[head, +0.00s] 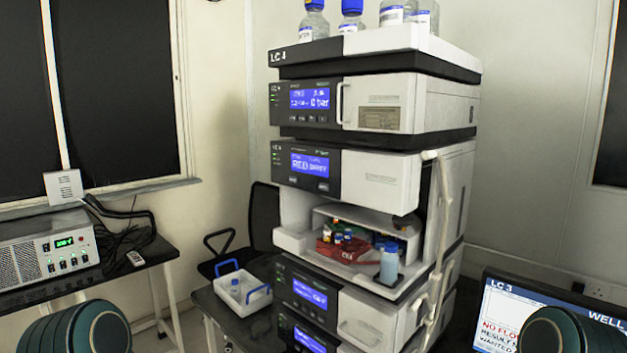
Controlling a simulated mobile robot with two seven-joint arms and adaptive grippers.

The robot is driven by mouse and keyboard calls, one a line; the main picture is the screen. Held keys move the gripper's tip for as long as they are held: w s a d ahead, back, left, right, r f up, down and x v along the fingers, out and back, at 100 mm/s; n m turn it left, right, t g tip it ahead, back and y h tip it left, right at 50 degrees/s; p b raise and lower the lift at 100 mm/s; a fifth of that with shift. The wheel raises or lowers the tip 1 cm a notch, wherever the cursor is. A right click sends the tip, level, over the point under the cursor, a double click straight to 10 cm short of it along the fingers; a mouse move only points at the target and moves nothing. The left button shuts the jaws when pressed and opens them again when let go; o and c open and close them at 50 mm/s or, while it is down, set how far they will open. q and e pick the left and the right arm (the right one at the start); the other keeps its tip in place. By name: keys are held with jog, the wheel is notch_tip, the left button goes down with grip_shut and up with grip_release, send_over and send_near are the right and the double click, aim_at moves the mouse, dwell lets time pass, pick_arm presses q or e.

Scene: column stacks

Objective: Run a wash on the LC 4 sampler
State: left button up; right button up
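The column stack labelled LC 4 (425,40) stands in the middle of the head view. Its sampler module (382,178) has a blue display (310,163) with large text that seems to start with "RED". Below it is an open bay. A red tray (338,252) with small coloured-cap vials (345,234) sits inside the bay. A clear bottle with a blue cap (389,266) stands at the bay's right front. Neither gripper is in view; only rounded dark teal parts of my arms show at the bottom corners.
Blue-capped bottles (314,22) stand on top of the stack. A white carrier with blue handles (243,294) holding a small bottle sits on the bench left of the stack. A monitor labelled LC 3 (497,312) stands lower right. A power unit (45,258) is at far left.

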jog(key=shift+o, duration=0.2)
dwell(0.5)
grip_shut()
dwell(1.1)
